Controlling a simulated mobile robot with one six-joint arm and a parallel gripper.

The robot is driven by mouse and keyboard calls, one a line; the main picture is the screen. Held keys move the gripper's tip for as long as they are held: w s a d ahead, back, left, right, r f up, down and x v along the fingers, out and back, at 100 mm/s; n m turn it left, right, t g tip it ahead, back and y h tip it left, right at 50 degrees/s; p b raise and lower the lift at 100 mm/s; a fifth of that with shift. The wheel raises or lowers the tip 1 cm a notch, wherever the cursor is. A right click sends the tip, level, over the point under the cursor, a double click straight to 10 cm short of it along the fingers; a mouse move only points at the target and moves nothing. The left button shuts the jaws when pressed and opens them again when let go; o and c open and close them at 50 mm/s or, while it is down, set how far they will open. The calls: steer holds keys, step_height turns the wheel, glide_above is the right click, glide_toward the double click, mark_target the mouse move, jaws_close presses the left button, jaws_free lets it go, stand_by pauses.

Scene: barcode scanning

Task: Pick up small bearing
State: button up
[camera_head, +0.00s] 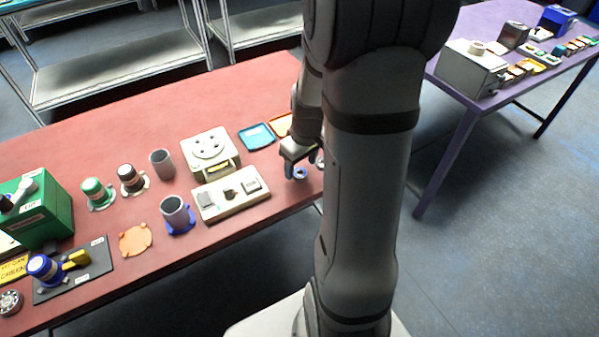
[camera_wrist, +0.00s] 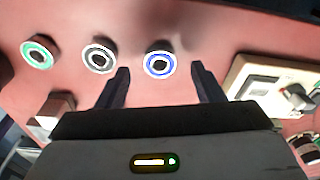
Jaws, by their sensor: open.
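Three ring-shaped bearings lie in a row on the red table in the wrist view: a green-marked one (camera_wrist: 37,56) at left, a white and grey one (camera_wrist: 99,59) in the middle, and a blue-marked one (camera_wrist: 159,74) at right. The frames do not show clearly which is called small. My gripper (camera_wrist: 160,71) is open and empty, with the blue-marked bearing framed between its fingertips. In the head view my gripper (camera_head: 298,171) is low over the table's right part, with the blue-marked bearing (camera_head: 300,174) by its fingers. My arm hides the table there.
On the red table (camera_head: 90,130), a beige panel (camera_head: 232,195) with small parts stands left of my gripper. A beige device (camera_head: 210,153) and a blue tray (camera_head: 257,137) are behind. Cups (camera_head: 177,215) and a green box (camera_head: 40,207) stand further left. A purple table (camera_head: 450,110) is at right.

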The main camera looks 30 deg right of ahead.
mark_target(301, 173)
step_height(301, 173, down, 2)
steer(key=shift+w+f, duration=0.15)
steer(key=c, duration=1.1)
step_height(301, 173, up, 10)
steer(key=shift+p, duration=0.3)
